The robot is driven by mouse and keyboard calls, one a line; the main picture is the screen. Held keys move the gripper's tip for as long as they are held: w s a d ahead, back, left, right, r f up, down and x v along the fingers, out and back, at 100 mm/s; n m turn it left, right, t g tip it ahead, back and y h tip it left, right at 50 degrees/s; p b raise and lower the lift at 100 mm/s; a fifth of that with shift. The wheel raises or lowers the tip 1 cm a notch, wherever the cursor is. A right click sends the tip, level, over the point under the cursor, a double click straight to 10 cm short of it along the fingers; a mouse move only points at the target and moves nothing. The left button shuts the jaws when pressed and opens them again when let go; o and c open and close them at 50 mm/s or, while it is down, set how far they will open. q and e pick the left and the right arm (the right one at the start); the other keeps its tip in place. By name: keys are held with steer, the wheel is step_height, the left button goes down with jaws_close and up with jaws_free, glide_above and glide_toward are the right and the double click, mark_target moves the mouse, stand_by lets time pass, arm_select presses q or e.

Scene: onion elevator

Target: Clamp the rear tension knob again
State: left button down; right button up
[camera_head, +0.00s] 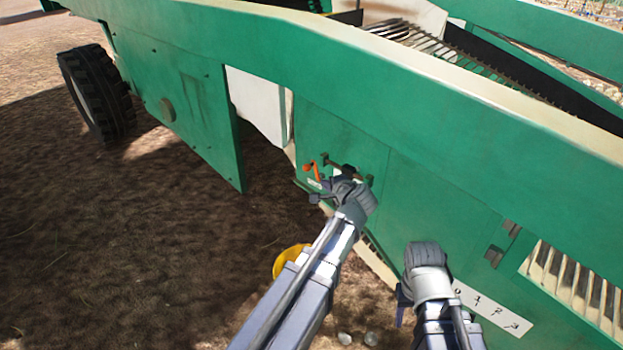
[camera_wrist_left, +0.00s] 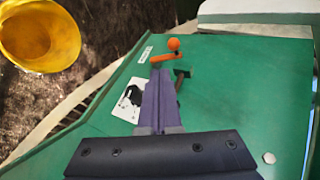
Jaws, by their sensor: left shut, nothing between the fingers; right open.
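The green side panel of the machine (camera_head: 335,135) carries an orange lever (camera_head: 313,168) and a dark bar beside it. In the left wrist view the orange lever (camera_wrist_left: 160,57) has a round orange knob (camera_wrist_left: 173,44) at its end. A black knob (camera_wrist_left: 133,96) sits on a white plate left of my fingers; I cannot tell which is the rear tension knob. My left gripper (camera_head: 318,190) is close to the panel, just below the orange lever. In the wrist view its fingers (camera_wrist_left: 160,80) are together and empty. My right gripper (camera_head: 403,303) is open, lower right, its fingers partly hidden.
A yellow bucket (camera_head: 287,261) stands on the soil below my left arm. A numbered white strip (camera_head: 492,309) is on the panel near my right gripper. A black wheel (camera_head: 97,92) is far left. The soil at left is clear.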

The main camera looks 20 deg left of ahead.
arm_select(q)
steer(key=b, duration=0.5)
glide_toward(308, 171)
steer(key=f+x, duration=0.1)
steer(key=x, duration=0.5)
steer(key=shift+w+r, duration=0.15)
steer(key=shift+r, duration=0.1)
steer(key=shift+a, duration=0.1)
